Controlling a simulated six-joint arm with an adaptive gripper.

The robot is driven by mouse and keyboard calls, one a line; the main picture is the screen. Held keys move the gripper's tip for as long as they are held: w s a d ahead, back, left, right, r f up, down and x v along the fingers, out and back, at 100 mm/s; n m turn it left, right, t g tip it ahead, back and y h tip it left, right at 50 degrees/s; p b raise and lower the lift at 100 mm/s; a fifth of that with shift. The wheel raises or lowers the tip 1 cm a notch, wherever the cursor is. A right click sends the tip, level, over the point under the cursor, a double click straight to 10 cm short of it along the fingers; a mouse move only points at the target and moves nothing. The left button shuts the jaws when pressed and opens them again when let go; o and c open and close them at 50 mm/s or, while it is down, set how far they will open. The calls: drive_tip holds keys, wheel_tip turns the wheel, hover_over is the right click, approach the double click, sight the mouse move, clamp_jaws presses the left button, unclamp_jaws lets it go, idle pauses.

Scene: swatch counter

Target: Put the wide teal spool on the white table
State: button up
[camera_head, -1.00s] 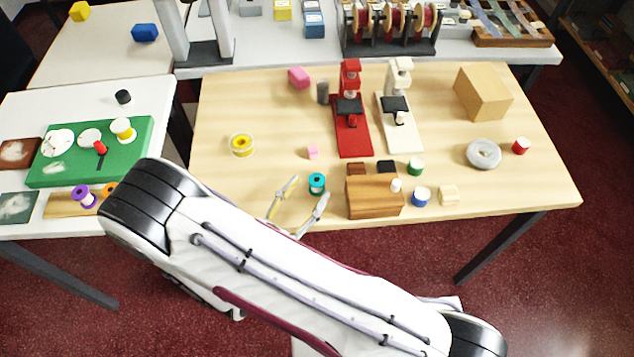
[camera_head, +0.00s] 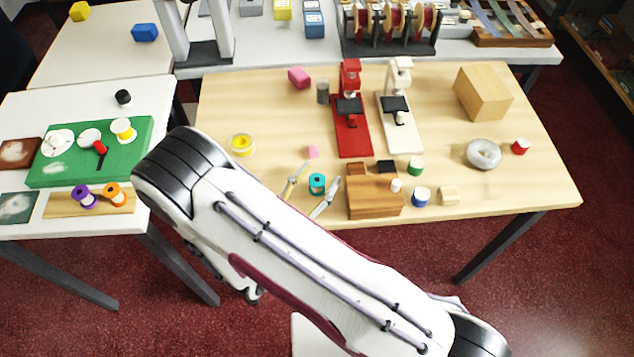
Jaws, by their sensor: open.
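The wide teal spool (camera_head: 317,184) stands on the wooden table near its front edge, left of a wooden block. My gripper (camera_head: 314,190) is open, with one finger on each side of the teal spool. I cannot tell whether the fingers touch it or how high they are. The gripper's base is hidden behind my arm. The white table (camera_head: 57,101) is at the left, with a green mat and other spools on it.
The wooden block (camera_head: 374,197) stands close to the right finger. The white table holds a green mat (camera_head: 130,153) and a wooden strip (camera_head: 62,207) with purple and orange spools. Its back part has bare room.

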drive_tip(key=c, duration=1.1)
drive_tip(key=shift+r, duration=0.15)
drive_tip(key=v, duration=1.8)
drive_tip(key=shift+w, duration=0.1)
